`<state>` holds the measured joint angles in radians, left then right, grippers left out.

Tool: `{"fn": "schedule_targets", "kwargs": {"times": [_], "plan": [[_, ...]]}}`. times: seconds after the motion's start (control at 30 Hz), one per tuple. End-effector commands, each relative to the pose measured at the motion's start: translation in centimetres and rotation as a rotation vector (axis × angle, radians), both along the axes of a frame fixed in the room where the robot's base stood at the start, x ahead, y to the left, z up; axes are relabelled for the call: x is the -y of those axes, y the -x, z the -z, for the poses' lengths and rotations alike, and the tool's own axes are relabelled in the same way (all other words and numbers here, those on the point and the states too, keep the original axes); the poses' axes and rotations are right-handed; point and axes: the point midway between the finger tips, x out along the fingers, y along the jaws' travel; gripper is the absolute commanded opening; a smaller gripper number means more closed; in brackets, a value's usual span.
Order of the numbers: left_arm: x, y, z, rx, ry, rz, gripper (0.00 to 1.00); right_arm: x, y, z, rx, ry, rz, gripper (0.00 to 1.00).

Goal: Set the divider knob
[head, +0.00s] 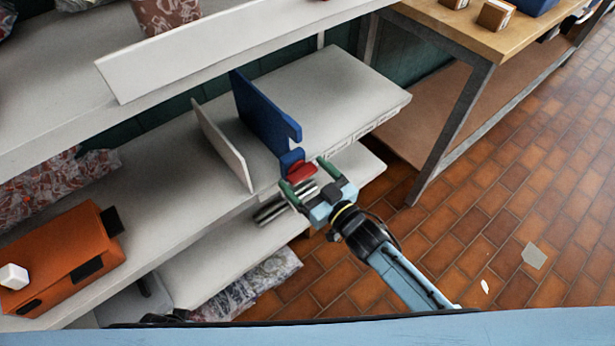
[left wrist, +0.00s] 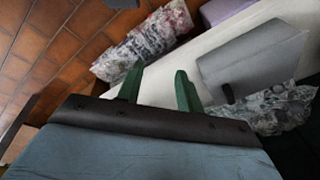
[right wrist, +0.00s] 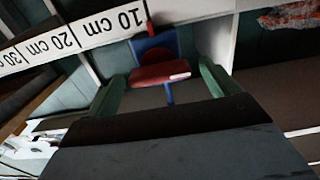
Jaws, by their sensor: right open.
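The blue divider (head: 262,112) stands upright on the middle shelf. At its front edge is a blue mount with a red knob (head: 300,171), which also shows in the right wrist view (right wrist: 160,73) as a red bar with a small white mark, in front of the blue divider part (right wrist: 155,44). My right gripper (head: 308,176) is open at the shelf front, its green fingers on either side of the red knob. In the right wrist view the fingers (right wrist: 158,88) are apart from the knob. My left gripper (left wrist: 158,86) is open and empty; it is outside the head view.
A white divider (head: 222,145) stands left of the blue one. The shelf edge carries a scale with 10, 20 and 30 cm marks (right wrist: 75,35). An orange box (head: 62,262) sits at lower left. A wooden table (head: 480,35) stands at right; tiled floor lies open.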

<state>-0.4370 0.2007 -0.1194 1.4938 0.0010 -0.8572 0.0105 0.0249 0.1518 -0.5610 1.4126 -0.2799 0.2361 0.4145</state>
Motion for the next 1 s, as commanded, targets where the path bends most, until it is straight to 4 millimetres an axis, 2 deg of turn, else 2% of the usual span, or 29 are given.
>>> {"fn": "schedule_targets", "kwargs": {"times": [0.1, 0.43, 0.77, 1.0], "plan": [[-0.02, 0.02, 0.00, 0.000, 0.000, 0.000, 0.36, 0.01, 0.01, -0.01, 0.000, 0.000, 0.000, 0.86], [-0.01, 0.01, 0.01, 0.000, 0.000, 0.000, 0.36, 0.02, 0.03, 0.00, 0.000, 0.000, 0.000, 0.43], [-0.06, 0.16, 0.08, -0.001, 0.000, 0.001, 0.36, 0.01, 0.06, -0.02, 0.026, 0.036, 0.000, 0.43], [-0.28, 0.75, 0.72, -0.007, -0.002, 0.003, 0.36, -0.03, 0.08, -0.05, 0.112, 0.154, 0.001, 0.43]]}}
